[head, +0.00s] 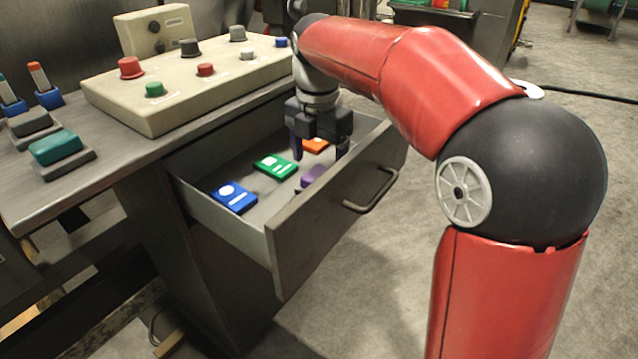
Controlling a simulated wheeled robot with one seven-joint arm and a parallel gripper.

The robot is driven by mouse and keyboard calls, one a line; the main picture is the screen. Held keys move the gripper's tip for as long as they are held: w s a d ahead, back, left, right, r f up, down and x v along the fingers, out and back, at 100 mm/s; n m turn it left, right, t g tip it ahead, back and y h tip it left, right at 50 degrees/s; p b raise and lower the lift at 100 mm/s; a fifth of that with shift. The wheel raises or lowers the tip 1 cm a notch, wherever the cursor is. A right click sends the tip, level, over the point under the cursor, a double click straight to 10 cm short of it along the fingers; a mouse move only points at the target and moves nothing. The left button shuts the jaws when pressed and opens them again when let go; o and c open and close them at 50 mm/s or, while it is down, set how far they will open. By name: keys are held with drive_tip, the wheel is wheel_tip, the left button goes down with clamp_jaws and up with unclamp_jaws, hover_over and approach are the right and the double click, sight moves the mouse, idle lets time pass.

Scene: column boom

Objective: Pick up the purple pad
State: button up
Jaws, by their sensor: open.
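The purple pad (311,176) lies inside the open drawer, close to its front panel. The panel and my gripper hide part of it. My gripper (320,154) is open and points down into the drawer, above and slightly right of the purple pad. One finger shows at the left and one at the right. I see nothing held between them, and I cannot tell whether a finger touches the pad.
The drawer (338,206) also holds a blue pad (234,197), a green pad (275,166) and an orange pad (315,145). Its walls and front panel stand around them. A beige button box (190,95) sits on the bench above. Open floor lies to the right.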

sight(320, 171)
wheel_tip(320, 171, down, 5)
drive_tip(key=shift+w+d+r, duration=0.15)
drive_tip(key=shift+r, duration=0.05)
drive_tip(key=c, duration=1.1)
drive_tip(key=shift+r, duration=0.15)
wheel_tip(320, 171, up, 20)
drive_tip(key=shift+f+p, duration=0.15)
drive_tip(key=shift+p, duration=0.6)
